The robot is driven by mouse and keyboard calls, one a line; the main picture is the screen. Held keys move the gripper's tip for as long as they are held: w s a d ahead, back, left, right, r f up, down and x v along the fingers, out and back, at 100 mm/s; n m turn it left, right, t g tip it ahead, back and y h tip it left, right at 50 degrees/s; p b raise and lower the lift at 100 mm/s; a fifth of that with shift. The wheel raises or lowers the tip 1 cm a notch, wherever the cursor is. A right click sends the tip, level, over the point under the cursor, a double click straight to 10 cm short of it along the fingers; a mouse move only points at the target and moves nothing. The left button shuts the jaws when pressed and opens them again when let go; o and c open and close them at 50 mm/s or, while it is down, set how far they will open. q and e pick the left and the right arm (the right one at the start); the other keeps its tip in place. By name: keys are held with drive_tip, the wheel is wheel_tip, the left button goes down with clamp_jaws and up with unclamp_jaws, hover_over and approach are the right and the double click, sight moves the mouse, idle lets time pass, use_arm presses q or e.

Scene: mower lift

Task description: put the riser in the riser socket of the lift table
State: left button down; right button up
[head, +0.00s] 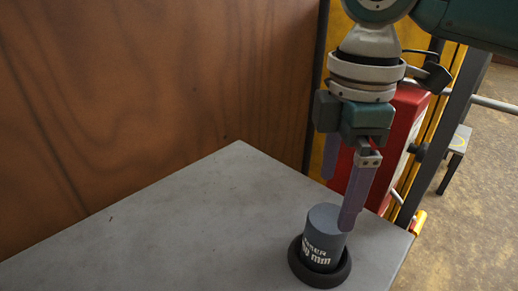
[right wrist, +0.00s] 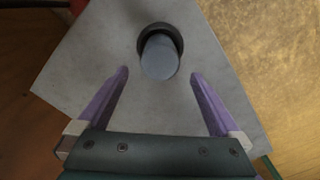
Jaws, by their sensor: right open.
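The riser (head: 325,232) is a blue-grey cylinder with white lettering that ends in "mm". It stands inside a dark round ring (head: 337,276), which looks like the riser socket, on a grey table top (head: 180,231). In the right wrist view the riser (right wrist: 160,57) and the ring (right wrist: 143,41) show from above; how deep the riser sits is hidden. My right gripper (head: 338,203) is open and empty. Its purple fingers point down, one just at the riser's upper right edge. In the right wrist view the riser lies between and beyond the fingertips (right wrist: 160,74). My left gripper is not in view.
A brown wooden panel (head: 150,90) stands behind the table. A red box (head: 402,130) and dark metal frame posts (head: 450,130) are behind the arm at the right. A small stool (head: 457,145) stands farther right. The table's left part is clear.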

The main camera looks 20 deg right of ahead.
drive_tip(key=shift+r, duration=0.6)
drive_tip(key=shift+s+a+r, duration=0.1)
drive_tip(key=shift+a, duration=0.05)
drive_tip(key=s+a+f+m+t+y, duration=0.25)
drive_tip(key=s+a+f, duration=0.25)
drive_tip(key=s+a, duration=0.45)
drive_tip(key=s+d+m+t+h, duration=0.1)
drive_tip(key=s+d+m+h, duration=0.1)
drive_tip(key=s+d+m, duration=0.4)
drive_tip(key=m, duration=0.3)
drive_tip(key=shift+s+d+f, duration=0.2)
drive_tip(key=shift+d+f, duration=0.15)
drive_tip(key=shift+f, duration=0.05)
